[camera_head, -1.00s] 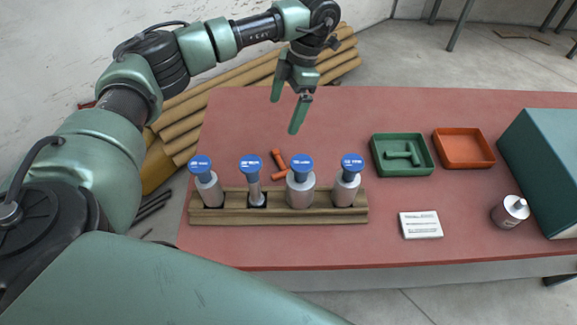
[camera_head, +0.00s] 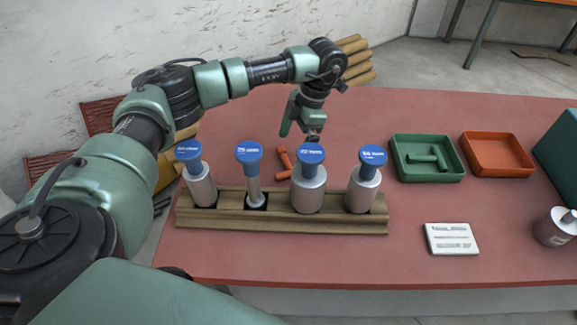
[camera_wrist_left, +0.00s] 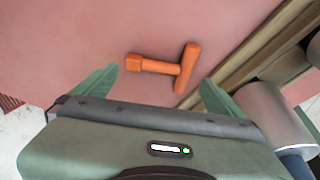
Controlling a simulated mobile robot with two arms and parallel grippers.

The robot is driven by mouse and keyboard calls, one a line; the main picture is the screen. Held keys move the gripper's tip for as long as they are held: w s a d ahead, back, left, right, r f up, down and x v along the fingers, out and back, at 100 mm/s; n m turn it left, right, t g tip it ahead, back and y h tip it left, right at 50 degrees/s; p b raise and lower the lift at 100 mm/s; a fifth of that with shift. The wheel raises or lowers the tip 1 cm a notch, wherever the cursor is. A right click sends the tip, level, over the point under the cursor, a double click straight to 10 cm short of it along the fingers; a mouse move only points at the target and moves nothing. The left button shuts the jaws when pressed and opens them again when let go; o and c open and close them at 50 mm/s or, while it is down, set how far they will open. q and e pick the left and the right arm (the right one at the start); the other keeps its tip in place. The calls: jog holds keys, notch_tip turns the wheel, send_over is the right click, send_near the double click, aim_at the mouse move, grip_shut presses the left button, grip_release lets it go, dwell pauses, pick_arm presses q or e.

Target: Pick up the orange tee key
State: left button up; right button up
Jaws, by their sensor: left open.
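The orange tee key (camera_head: 284,157) lies on the red table top behind the wooden rack, partly hidden by the plugs in the head view. In the left wrist view the orange tee key (camera_wrist_left: 168,66) shows whole, lying flat with its crossbar to the right, close to the rack. My left gripper (camera_head: 299,133) is above the table just behind the rack, near the tee key. In the left wrist view its two green fingers (camera_wrist_left: 157,88) are apart, with the key ahead between their lines and nothing held. My right gripper is not in view.
The wooden rack (camera_head: 280,222) holds several metal plugs with blue caps, close in front of the key. To the right are a green tray (camera_head: 428,178) with a green tee key, an orange tray (camera_head: 497,174), a white card (camera_head: 452,239) and a small canister (camera_head: 556,226).

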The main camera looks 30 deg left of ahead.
aim_at(286, 160)
pick_arm(q)
jog(key=x, duration=0.4)
jog(key=shift+a+f+p, duration=0.15)
jog(key=shift+f+p, duration=0.1)
jog(key=shift+p, duration=0.15)
jog(key=shift+c, duration=0.3)
jog(key=c, duration=1.1)
jog(key=shift+o, duration=0.2)
